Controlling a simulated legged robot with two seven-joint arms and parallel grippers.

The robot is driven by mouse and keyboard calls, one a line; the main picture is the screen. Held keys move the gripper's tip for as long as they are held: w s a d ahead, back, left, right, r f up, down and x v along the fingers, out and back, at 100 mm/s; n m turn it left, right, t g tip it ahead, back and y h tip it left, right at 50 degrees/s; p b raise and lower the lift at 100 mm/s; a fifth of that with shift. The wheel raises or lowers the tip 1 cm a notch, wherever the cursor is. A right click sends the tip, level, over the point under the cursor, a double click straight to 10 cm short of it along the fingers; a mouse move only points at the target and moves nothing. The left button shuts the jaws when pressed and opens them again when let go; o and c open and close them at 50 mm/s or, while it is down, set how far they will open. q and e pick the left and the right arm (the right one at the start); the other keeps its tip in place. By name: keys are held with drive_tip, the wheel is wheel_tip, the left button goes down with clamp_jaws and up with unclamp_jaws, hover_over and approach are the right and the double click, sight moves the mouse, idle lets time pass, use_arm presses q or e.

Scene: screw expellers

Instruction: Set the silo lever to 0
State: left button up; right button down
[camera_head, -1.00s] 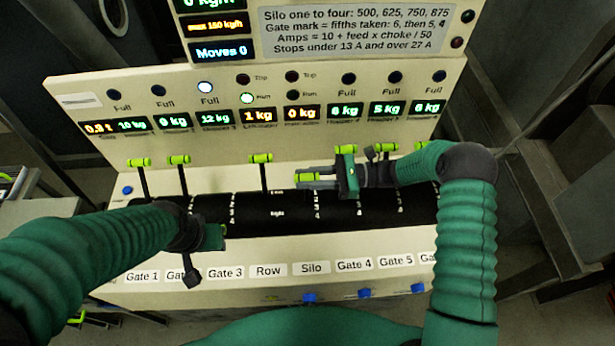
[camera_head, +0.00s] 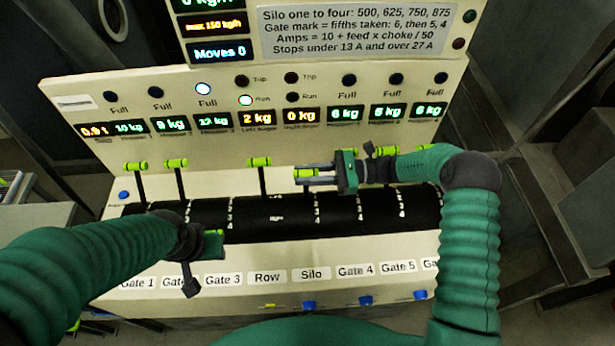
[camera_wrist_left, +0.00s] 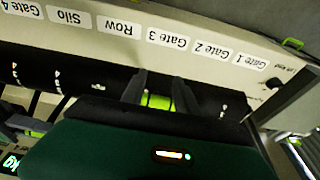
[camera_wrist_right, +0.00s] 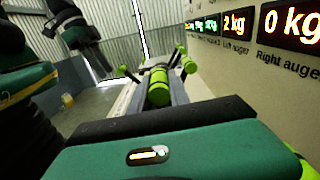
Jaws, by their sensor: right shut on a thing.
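The silo lever's lime knob (camera_head: 306,174) stands above the Silo label (camera_head: 312,273), toward the back of its slot. My right gripper (camera_head: 316,175) is shut on this knob; the knob also shows between its fingers in the right wrist view (camera_wrist_right: 158,88). The scale marks nearest the lever are partly hidden by the gripper, so its exact setting is unclear. My left gripper (camera_head: 210,236) is low at the Gate 3 lever, whose lime knob (camera_wrist_left: 157,102) sits between its fingers in the left wrist view. Whether those fingers press on it is unclear.
The Row lever (camera_head: 260,162) stands close left of my right gripper. Gate 1 (camera_head: 135,167) and Gate 2 (camera_head: 175,163) levers stand farther left. The Gate 5 lever (camera_head: 385,151) is by my right wrist. The display panel (camera_head: 300,135) rises behind the levers.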

drive_tip(key=c, duration=1.5)
unclamp_jaws()
drive_tip(key=shift+o, duration=1.2)
drive_tip(key=shift+a, duration=0.15)
drive_tip(key=shift+a, duration=0.1)
drive_tip(key=d+b, duration=0.5)
drive_tip(key=d, duration=1.2)
